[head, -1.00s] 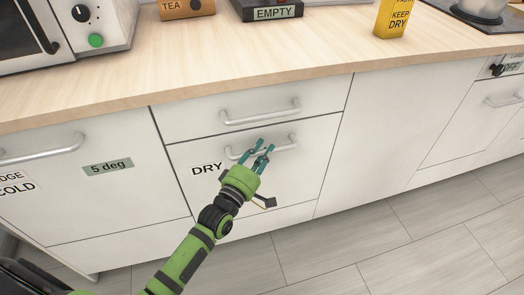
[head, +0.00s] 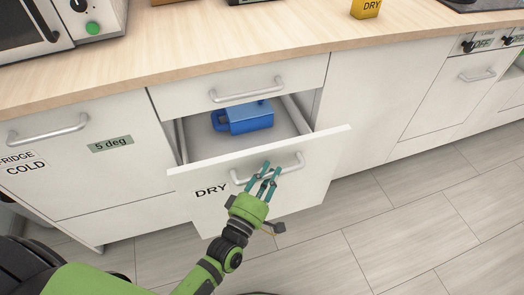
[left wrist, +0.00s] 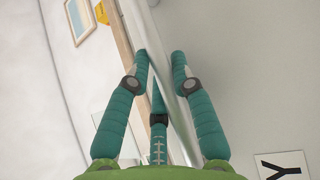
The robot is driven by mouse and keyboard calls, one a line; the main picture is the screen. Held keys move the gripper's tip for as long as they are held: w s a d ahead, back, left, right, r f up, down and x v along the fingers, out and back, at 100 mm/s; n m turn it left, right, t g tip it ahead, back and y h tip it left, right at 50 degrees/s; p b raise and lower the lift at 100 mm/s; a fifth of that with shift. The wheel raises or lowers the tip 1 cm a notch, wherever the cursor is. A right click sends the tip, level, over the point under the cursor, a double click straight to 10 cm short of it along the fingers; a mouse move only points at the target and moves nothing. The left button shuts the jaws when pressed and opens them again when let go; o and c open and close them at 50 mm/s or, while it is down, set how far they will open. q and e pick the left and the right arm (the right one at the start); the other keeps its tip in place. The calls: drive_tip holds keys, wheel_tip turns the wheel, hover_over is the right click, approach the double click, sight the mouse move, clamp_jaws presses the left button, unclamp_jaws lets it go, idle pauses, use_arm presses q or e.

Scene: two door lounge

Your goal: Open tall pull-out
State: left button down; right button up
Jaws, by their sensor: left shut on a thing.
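The tall pull-out (head: 318,165), a white drawer front marked DRY, stands well out from the cabinet in the head view. Its silver bar handle (head: 292,163) runs across the upper part of the front. My left gripper (head: 265,171) is shut on this handle; in the left wrist view the teal fingers (left wrist: 160,65) sit on both sides of the bar (left wrist: 172,85). Inside the open pull-out lies a blue object with a handle (head: 248,117), like a jug or can. My right gripper is not in view.
A shut drawer (head: 240,85) is above the pull-out. The fridge door (head: 75,150) marked 5 deg is shut at the left. A yellow DRY container (head: 365,9) stands on the wooden worktop (head: 200,45). The tiled floor (head: 400,220) in front is clear.

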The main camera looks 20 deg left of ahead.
use_arm(q)
drive_tip(key=s+d+p, duration=0.2)
drive_tip(key=s+d, duration=0.8)
drive_tip(key=s, duration=0.6)
drive_tip(key=shift+d, duration=0.4)
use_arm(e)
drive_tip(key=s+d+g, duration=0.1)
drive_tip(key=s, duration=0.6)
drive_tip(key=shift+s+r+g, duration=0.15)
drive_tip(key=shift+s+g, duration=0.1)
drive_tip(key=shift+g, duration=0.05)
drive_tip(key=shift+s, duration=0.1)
use_arm(q)
drive_tip(key=c, duration=1)
unclamp_jaws()
drive_tip(key=shift+c, duration=0.2)
drive_tip(key=v, duration=0.7)
drive_tip(key=shift+s, duration=0.2)
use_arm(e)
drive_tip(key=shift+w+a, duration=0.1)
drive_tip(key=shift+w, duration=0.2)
use_arm(q)
drive_tip(key=shift+a+f, duration=0.1)
